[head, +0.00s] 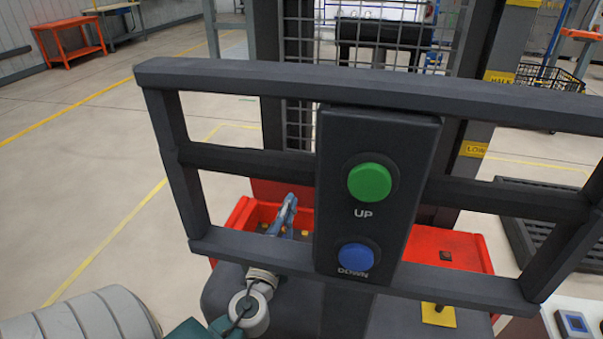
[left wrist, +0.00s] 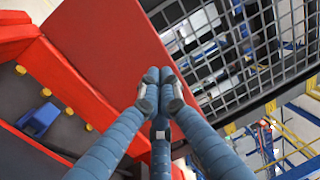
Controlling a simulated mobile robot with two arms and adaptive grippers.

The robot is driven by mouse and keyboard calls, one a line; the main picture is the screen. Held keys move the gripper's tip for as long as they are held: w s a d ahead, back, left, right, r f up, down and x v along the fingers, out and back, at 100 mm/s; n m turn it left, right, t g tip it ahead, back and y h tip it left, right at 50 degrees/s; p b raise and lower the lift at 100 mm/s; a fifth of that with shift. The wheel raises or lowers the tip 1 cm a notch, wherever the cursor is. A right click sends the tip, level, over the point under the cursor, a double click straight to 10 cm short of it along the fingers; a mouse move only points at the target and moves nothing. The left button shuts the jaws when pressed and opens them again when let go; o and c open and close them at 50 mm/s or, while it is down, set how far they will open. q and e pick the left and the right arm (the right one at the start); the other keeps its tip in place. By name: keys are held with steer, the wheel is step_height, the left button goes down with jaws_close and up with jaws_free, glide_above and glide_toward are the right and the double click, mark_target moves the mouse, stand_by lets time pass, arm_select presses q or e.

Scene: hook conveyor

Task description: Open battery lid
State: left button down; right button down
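The red battery lid (head: 268,190) stands raised behind the dark rail frame, partly hidden by it. In the left wrist view the lid (left wrist: 105,48) is a large tilted red panel beyond the fingers. Below it the red battery box (head: 455,246) is open, with yellow caps and a blue part (left wrist: 40,118) inside. My left gripper (head: 289,204) reaches behind the frame beside the lid. In the left wrist view its blue fingers (left wrist: 160,78) meet at the tips, with nothing visible between them. Whether they touch the lid is unclear. My right gripper is not in view.
The dark rail frame (head: 500,103) crosses in front of the box. It carries a panel (head: 330,215) with a green UP button (head: 370,182) and a blue DOWN button (head: 355,257). A mesh guard (left wrist: 225,45) stands beyond the lid. Open floor lies left.

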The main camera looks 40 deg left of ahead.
arm_select(q)
steer(key=p+x, duration=0.4)
steer(key=x, duration=0.9)
steer(key=shift+r, duration=0.1)
steer(key=shift+g+h, duration=0.3)
steer(key=shift+g, duration=0.2)
steer(key=p+x, duration=0.4)
steer(key=shift+r, duration=0.25)
steer(key=shift+w+a, duration=0.15)
steer(key=shift+w, duration=0.15)
steer(key=shift+s, duration=0.15)
